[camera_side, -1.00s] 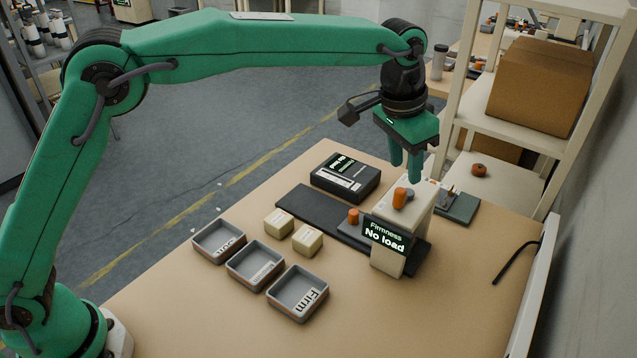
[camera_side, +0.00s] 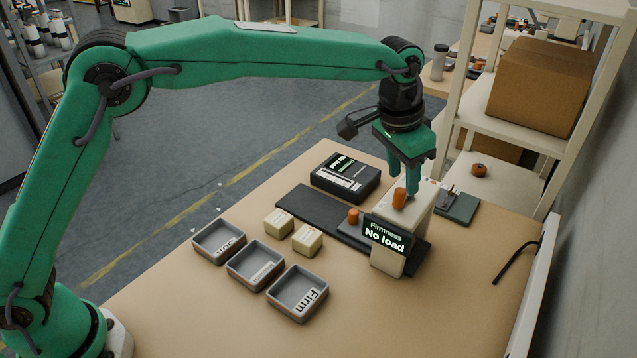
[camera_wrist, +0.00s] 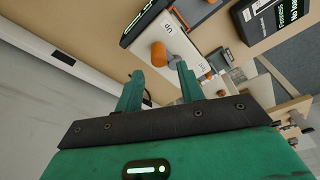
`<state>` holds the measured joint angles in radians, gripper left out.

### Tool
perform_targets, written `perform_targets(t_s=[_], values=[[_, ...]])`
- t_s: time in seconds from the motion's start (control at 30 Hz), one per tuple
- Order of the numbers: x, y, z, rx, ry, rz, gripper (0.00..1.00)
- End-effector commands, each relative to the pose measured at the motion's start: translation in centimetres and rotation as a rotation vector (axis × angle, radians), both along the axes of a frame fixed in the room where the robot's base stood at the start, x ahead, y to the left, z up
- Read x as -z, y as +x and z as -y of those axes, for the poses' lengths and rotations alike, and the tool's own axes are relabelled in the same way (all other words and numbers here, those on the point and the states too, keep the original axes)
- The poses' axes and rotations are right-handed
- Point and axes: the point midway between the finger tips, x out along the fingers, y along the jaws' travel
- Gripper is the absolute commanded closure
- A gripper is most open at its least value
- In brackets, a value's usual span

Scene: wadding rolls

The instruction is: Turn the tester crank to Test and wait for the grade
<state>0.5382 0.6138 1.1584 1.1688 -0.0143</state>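The white tester (camera_side: 388,265) stands on the table with a dark display (camera_side: 386,237) reading "Firmness No load". An orange crank (camera_side: 399,198) sits on its top; it also shows in the wrist view (camera_wrist: 158,53) beside the word "Up". A second marking on the tester top is too small to read surely. My gripper (camera_side: 404,188) is over the tester top, pointing down. In the wrist view its two green fingers (camera_wrist: 160,72) are apart, with the crank just beyond the gap and not gripped. In the side view one fingertip is partly hidden behind the crank.
Two cream wadding blocks (camera_side: 278,222) (camera_side: 307,239) lie near three grey trays (camera_side: 296,293), one marked "Firm". A second orange knob (camera_side: 353,215) stands left of the tester. A black box (camera_side: 345,178) is behind. The front right tabletop is clear.

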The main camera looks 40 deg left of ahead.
Motion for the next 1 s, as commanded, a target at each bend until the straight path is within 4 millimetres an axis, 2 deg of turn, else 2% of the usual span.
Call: perform_targets(t_s=[1.0], values=[[4.1, 0.2, 0.1, 0.0, 0.001, -0.001, 0.62]])
